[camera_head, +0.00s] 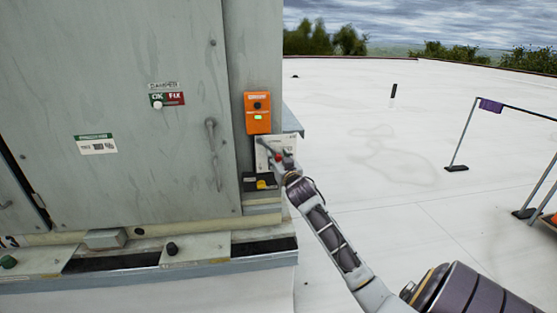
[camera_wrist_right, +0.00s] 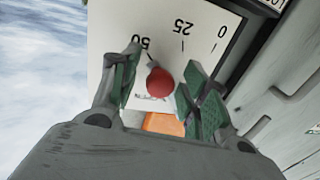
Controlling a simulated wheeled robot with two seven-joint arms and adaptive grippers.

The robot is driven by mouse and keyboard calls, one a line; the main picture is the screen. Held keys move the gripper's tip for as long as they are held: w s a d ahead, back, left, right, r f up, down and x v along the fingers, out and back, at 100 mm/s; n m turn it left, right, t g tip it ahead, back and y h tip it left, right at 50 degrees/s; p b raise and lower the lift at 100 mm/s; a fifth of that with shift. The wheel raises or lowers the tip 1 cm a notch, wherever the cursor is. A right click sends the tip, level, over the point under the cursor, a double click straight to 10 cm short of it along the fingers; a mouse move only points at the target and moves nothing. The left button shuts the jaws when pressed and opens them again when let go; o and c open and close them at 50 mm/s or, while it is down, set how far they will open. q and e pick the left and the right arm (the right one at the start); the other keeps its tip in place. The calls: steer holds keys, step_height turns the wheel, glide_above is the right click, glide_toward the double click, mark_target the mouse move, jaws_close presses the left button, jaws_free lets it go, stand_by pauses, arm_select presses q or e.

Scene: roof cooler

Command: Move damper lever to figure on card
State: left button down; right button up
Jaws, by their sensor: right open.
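The damper lever's red ball knob (camera_wrist_right: 160,83) shows in the right wrist view against a white scale plate (camera_wrist_right: 205,22). The plate's figures 0, 25 and 50 appear upside down, and the knob is nearest the 50. My right gripper (camera_wrist_right: 155,85) is open, with one green-padded finger on each side of the knob and gaps visible. In the head view my right gripper (camera_head: 278,160) is in front of the scale plate (camera_head: 263,150) and hides most of the lever. A card with a green header (camera_head: 96,144) is on the cabinet door; its figure is too small to read.
An orange box with a green light (camera_head: 257,113) is above the scale plate. A black box with a yellow knob (camera_head: 260,182) is below it. A door handle (camera_head: 213,152) and an OK/FIX sign (camera_head: 167,99) are to the left. The roof on the right is mostly clear, with a barrier (camera_head: 475,133).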

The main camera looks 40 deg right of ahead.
arm_select(q)
steer(key=shift+a, duration=0.2)
arm_select(e)
steer(key=c, duration=0.5)
jaws_close()
arm_select(q)
steer(key=shift+a, duration=0.25)
arm_select(e)
steer(key=shift+r, duration=0.1)
arm_select(q)
steer(key=shift+d, duration=0.1)
steer(key=shift+s+d, duration=0.1)
steer(key=shift+d, duration=0.6)
steer(key=shift+a, duration=0.1)
arm_select(e)
steer(key=shift+r, duration=0.1)
